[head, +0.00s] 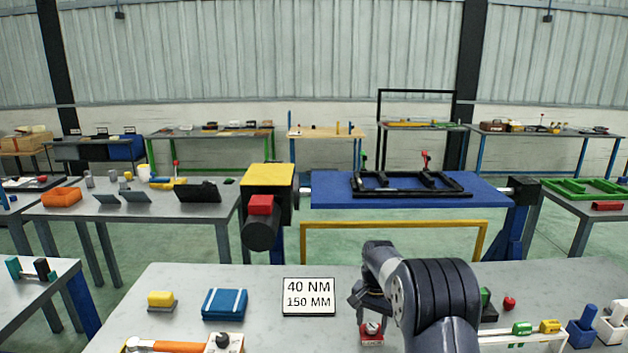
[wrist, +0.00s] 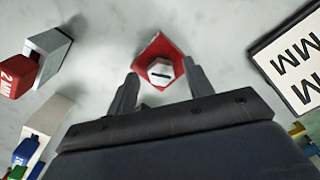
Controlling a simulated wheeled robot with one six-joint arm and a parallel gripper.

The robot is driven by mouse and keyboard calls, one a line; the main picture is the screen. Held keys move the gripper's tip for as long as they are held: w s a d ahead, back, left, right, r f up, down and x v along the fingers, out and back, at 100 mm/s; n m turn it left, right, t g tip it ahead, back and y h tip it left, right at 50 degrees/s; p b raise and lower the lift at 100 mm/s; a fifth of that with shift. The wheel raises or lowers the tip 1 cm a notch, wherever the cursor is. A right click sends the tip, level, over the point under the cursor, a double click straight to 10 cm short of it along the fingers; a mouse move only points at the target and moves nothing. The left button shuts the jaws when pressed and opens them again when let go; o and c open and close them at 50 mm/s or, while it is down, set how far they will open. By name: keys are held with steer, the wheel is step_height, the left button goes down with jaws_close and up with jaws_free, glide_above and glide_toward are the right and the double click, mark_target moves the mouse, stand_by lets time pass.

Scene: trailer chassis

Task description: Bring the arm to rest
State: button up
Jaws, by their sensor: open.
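My arm reaches over the near grey table, and my gripper (wrist: 160,80) points down at its top. In the wrist view the two fingers are apart, with a red block (wrist: 150,48) bearing a pale slotted knob (wrist: 160,71) showing between and just beyond them. The fingers do not appear closed on it. In the head view the red block (head: 371,339) stands on the table just below my gripper (head: 368,309), which is partly hidden by my own wrist. Whether the fingers touch the knob I cannot tell.
The near table (head: 255,280) also holds a "40 NM 150 MM" sign (head: 308,297), a blue case (head: 225,303), a yellow block (head: 161,299) and an orange-handled tool (head: 165,346). Right of my arm are a red knob (head: 509,303) and blue holder (head: 581,328). Behind stands a blue fixture table (head: 330,191).

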steer(key=n, duration=0.6)
steer(key=shift+d, duration=0.15)
steer(key=n, duration=0.6)
steer(key=shift+d+p, duration=0.1)
steer(key=shift+p, duration=0.3)
